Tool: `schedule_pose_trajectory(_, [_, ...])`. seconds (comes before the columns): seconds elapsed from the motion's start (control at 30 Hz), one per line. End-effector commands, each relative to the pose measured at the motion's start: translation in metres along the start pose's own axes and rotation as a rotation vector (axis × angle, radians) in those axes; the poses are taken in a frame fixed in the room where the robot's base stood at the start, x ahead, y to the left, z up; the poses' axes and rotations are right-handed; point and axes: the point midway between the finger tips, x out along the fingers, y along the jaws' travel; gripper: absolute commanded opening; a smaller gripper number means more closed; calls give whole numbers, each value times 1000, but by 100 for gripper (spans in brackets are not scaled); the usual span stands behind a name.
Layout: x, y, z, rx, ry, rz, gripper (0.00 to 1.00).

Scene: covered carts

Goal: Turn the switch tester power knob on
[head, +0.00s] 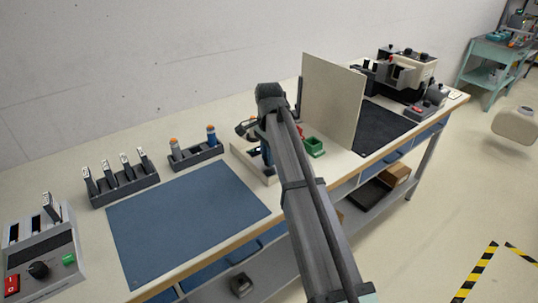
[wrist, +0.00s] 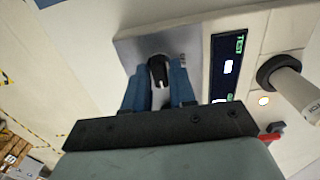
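In the wrist view a black knob (wrist: 158,72) with a white pointer mark stands on a grey plate (wrist: 130,45). The plate is beside a dark display (wrist: 229,66) reading TEST on a cream panel. My gripper (wrist: 158,80) has its two blue fingers on either side of this knob, with the tips close to it. I cannot tell whether they press on it. In the head view my gripper (head: 266,154) is mostly hidden behind my arm, over a cream unit (head: 244,154) at the middle of the bench. The knob is hidden there.
A cream post with a dark collar (wrist: 270,72) and a red part (wrist: 270,138) are right of the display. An upright board (head: 333,100) stands right of my arm. A blue mat (head: 185,220) is clear. A grey panel with another black knob (head: 38,269) is far left.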

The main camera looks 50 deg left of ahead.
Motion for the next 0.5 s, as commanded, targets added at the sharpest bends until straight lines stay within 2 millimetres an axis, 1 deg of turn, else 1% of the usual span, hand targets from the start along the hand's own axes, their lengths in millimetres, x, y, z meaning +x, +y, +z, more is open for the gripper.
schedule_pose_trajectory(0.03, [0,0,0,0,0,0,30])
schedule_pose_trajectory(0.17, [0,0,0,-1,0,0,43])
schedule_pose_trajectory(0.4, [0,0,0,-2,0,0,43])
schedule_pose_trajectory(0.5, [-5,0,0,-2,0,0,43])
